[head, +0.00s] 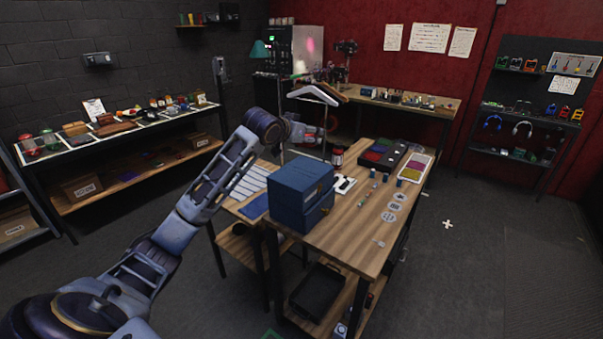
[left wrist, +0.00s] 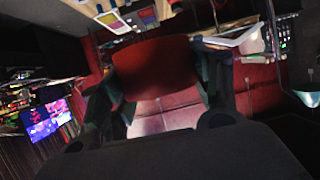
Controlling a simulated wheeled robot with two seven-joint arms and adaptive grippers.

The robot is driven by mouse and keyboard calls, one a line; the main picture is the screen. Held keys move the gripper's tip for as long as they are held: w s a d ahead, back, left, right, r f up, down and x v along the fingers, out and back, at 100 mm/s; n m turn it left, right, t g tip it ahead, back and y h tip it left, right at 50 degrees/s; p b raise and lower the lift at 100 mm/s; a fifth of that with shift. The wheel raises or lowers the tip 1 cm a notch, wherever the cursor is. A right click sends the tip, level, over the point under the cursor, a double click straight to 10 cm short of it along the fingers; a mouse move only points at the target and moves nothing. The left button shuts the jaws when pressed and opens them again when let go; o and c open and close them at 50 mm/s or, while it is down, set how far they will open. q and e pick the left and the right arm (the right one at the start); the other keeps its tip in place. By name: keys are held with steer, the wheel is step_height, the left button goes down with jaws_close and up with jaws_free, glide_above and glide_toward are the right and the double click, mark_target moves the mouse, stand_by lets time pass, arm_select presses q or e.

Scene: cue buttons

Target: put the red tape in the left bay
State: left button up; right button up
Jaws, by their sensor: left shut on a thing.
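My left gripper (head: 318,132) reaches over the back of the wooden workbench. It is shut on a red thing, which looks like the red tape (left wrist: 155,68); in the left wrist view it fills the space between the two fingers. In the head view a small red patch of the tape (head: 332,122) shows at the fingertips, held above the bench. A dark tray (head: 401,160) with coloured sections lies on the bench to the right of and below the gripper. I cannot tell for sure which part is the left bay. My right gripper is not in view.
A blue box (head: 300,190) stands on the near part of the workbench (head: 345,235). A dark red jar (head: 337,156) stands behind it. Small items and round markers lie along the right side. A white hanger-like frame (head: 315,95) rises close behind the gripper.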

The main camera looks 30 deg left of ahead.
arm_select(q)
steer(key=a, duration=0.5)
glide_above(292, 178)
steer(key=shift+h, duration=0.4)
steer(key=shift+s+f, duration=0.1)
steer(key=shift+f, duration=2.45)
steer(key=shift+f+p, duration=0.3)
steer(key=shift+f, duration=2.85)
steer(key=shift+f, duration=1.9)
